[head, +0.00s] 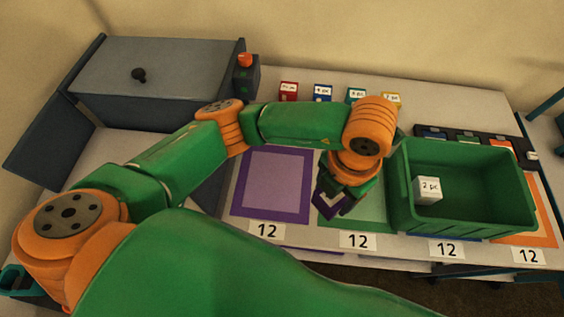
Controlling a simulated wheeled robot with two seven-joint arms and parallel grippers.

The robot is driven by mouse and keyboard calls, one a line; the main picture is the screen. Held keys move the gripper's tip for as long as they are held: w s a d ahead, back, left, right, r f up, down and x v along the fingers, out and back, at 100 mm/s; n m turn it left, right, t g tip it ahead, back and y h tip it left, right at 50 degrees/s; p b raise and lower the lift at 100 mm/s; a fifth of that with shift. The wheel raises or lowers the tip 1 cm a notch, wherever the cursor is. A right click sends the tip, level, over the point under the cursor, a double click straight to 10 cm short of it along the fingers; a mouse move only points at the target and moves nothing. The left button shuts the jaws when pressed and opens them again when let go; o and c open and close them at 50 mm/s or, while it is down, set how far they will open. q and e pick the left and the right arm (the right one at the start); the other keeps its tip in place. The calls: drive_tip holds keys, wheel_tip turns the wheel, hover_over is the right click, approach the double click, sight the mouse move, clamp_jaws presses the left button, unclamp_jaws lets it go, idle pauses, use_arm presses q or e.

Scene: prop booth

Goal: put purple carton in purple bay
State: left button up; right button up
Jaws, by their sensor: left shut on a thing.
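The purple bay (236,196) is a purple-bordered rectangle on the table, left of the green-bordered bay (373,222). Its inside looks bare. My left gripper (343,205) points down over the left part of the green bay, just right of the purple bay. It is shut on a small purple thing (324,203), which I take for the purple carton; the fingers hide much of it. I cannot tell how high it is held. My right gripper is not in view.
A green crate (450,228) holding a white "2 pc" box (428,189) stands close right of my gripper. An orange-bordered bay (546,238) is partly behind it. Small labelled boxes, including a red one (288,92), line the back. A grey lidded cabinet (180,80) stands back left.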

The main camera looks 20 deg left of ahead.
use_arm(q)
drive_tip(key=w+a+f, duration=0.2)
drive_tip(key=a, duration=0.1)
drive_tip(key=w+a+f+p, duration=0.1)
drive_tip(key=w+a+f, duration=0.1)
drive_tip(key=a+f, duration=0.1)
drive_tip(key=w+a+f+p, duration=0.1)
drive_tip(key=w+a+f, duration=0.1)
drive_tip(key=a+f, duration=0.1)
drive_tip(key=shift+w+a+f, duration=0.2)
drive_tip(key=shift+a+f, duration=0.05)
drive_tip(key=shift+a, duration=0.15)
wheel_tip(320, 180, down, 3)
drive_tip(key=shift+a+r+p, duration=0.1)
drive_tip(key=shift+a+p, duration=0.05)
drive_tip(key=shift+p, duration=0.5)
drive_tip(key=shift+w+f, duration=0.1)
drive_tip(key=shift+f, duration=0.4)
drive_tip(key=o, duration=1.5)
drive_tip(key=shift+c, duration=0.2)
